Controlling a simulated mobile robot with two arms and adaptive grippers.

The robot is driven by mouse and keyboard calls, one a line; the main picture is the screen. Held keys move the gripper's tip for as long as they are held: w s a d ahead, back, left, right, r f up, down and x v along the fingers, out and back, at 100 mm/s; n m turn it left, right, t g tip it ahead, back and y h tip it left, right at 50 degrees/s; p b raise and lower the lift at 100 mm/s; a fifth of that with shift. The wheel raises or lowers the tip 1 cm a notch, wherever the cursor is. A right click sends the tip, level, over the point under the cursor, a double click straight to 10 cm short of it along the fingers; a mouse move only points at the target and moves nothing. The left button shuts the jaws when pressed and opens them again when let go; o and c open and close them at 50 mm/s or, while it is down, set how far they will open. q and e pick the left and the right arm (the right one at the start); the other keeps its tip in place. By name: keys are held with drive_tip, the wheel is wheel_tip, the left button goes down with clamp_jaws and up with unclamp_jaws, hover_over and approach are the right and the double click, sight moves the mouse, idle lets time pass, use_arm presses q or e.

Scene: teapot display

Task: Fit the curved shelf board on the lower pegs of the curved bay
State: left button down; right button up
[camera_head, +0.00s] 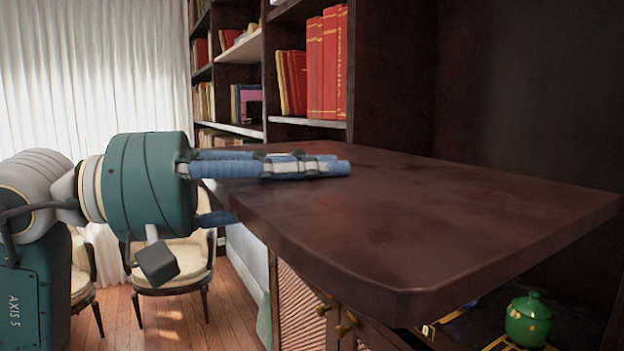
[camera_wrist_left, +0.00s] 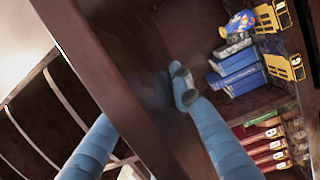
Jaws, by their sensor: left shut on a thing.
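The curved shelf board (camera_head: 430,215) is a thick dark brown plank with a rounded front corner. It spans the middle and right of the head view, roughly level, in front of the dark bay (camera_head: 530,80). My left gripper (camera_head: 335,175) is shut on the board's left part, one finger lying along the top and the other underneath, mostly hidden. In the left wrist view the board (camera_wrist_left: 125,75) runs diagonally between the two blue fingers. The lower pegs are not visible. I cannot tell whether the board touches the bay. My right gripper is not in view.
A green lidded pot (camera_head: 528,320) stands below the board at lower right. Red books (camera_head: 327,65) fill shelves behind. Cabinet doors with brass knobs (camera_head: 343,330) are below the board. A cream chair (camera_head: 180,262) stands on the wooden floor at left.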

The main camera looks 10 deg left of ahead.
use_arm(q)
approach(419, 161)
drive_tip(key=shift+s+d+p, duration=0.3)
drive_tip(key=shift+s+d, duration=0.45)
drive_tip(key=shift+s, duration=0.2)
drive_tip(key=shift+b, duration=0.7)
idle(1.3)
drive_tip(key=shift+w+a+p+x, duration=0.15)
drive_tip(key=shift+w+p+x, duration=0.15)
drive_tip(key=shift+x, duration=1.25)
drive_tip(key=shift+w+a+p+x, duration=0.2)
drive_tip(key=shift+w+x, duration=0.2)
drive_tip(key=shift+x, duration=1.15)
drive_tip(key=shift+w+a+p+x, duration=0.1)
drive_tip(key=shift+w+p+x, duration=0.2)
drive_tip(key=shift+x, duration=1.25)
